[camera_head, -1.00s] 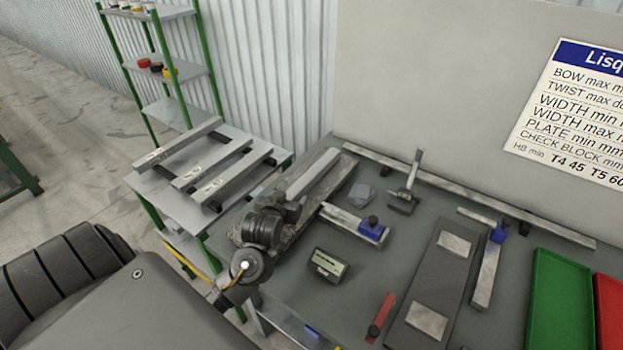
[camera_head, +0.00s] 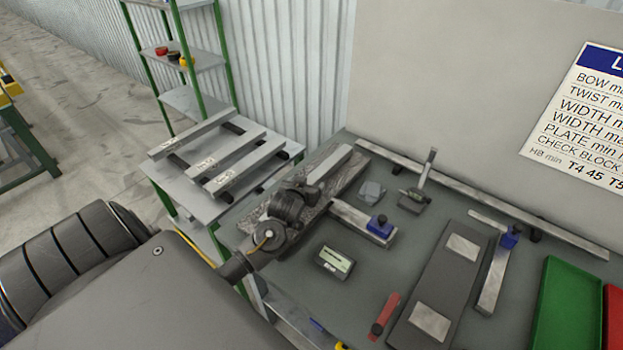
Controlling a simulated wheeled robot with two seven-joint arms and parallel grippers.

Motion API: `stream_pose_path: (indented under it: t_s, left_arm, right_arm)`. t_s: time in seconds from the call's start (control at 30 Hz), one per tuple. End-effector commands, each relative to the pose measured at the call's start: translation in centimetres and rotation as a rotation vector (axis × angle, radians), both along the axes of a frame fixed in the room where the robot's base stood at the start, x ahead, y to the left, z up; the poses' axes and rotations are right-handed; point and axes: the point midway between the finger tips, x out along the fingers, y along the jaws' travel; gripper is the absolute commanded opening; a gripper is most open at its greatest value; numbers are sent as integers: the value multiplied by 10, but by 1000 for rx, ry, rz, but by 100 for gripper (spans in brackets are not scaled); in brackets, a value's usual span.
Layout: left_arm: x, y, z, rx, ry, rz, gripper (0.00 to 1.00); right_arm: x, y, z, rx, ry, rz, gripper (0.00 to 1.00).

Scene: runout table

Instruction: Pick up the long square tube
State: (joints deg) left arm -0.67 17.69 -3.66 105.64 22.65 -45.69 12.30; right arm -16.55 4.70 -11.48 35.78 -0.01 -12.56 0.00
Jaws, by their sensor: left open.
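A pale, straight square bar (camera_head: 332,164), which looks like a square tube, lies on a dark streaked slab (camera_head: 348,185) at the back left of the bench. Its near end is hidden behind my left gripper. My left gripper (camera_head: 312,188) is open and is over the slab at the near end of this bar. The wrist hides most of its fingers, and I cannot tell whether they touch the bar. Three similar pale labelled bars (camera_head: 232,150) lie side by side on the low stand at left. My right gripper is not in view.
The bench holds a small display box (camera_head: 334,262), a blue-ended bar (camera_head: 350,217), an upright-handled tool (camera_head: 417,195), a red-handled tool (camera_head: 384,314), a dark plate (camera_head: 436,285) and a green tray (camera_head: 567,305). A long rail (camera_head: 470,195) runs along the back.

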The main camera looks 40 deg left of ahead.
Motion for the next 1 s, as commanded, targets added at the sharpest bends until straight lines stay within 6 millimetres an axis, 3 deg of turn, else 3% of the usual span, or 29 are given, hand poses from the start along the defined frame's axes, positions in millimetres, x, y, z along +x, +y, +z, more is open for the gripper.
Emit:
stream_pose_path:
  t_s: [0.1, 0.3, 0.63, 1.0]
  left_arm:
    - [14, 4, -3, 2, 4, 0, 75]
    - [32, 11, -16, 1, 1, 0, 75]
    - [36, 12, -20, 0, 0, 0, 75]
    - [36, 12, -20, 0, 1, 0, 27]
  right_arm:
    - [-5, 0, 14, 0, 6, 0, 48]
    - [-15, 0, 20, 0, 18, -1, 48]
    - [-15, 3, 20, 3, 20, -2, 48]
    - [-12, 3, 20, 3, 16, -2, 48]
